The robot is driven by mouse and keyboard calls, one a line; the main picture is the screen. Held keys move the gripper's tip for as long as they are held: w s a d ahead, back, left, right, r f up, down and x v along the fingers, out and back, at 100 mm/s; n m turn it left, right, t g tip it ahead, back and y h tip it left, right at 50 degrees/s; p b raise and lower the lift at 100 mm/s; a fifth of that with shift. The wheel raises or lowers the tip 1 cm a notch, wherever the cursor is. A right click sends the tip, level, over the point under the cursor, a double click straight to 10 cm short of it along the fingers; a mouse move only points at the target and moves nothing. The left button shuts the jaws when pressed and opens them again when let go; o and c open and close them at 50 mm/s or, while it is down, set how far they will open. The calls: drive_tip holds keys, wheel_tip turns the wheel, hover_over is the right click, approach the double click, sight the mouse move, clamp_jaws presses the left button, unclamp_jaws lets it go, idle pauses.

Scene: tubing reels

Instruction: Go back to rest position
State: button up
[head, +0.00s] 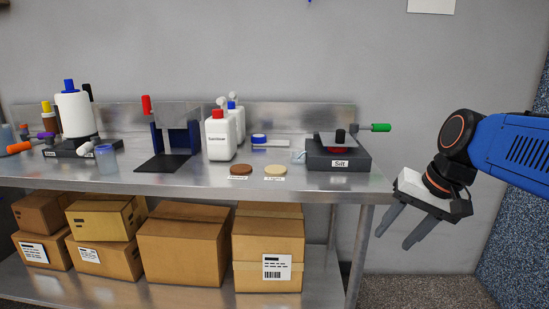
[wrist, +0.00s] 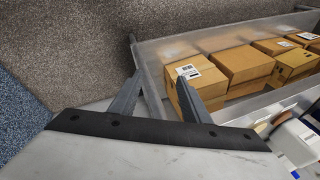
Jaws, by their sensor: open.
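My gripper (head: 401,228) is at the right in the head view, on the end of my blue arm. It hangs tilted down and to the left, off the right end of the steel bench (head: 200,179). Its two grey fingers are apart with nothing between them. In the wrist view my gripper (wrist: 158,90) shows both fingers spread, with the floor and the bench's lower shelf beyond them. The gripper appears to touch nothing.
A black device labelled Slit (head: 340,163) with a green handle (head: 381,127) stands at the bench's right end. Cardboard boxes (head: 181,252) fill the lower shelf.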

drive_tip(key=s+d+f+n+t+h, duration=0.1)
drive_tip(key=s+f+n, duration=0.3)
drive_tip(key=s+f, duration=0.8)
drive_tip(key=shift+s+d+h, duration=0.2)
drive_tip(key=shift+d+h, duration=0.3)
drive_tip(key=shift+h, duration=0.4)
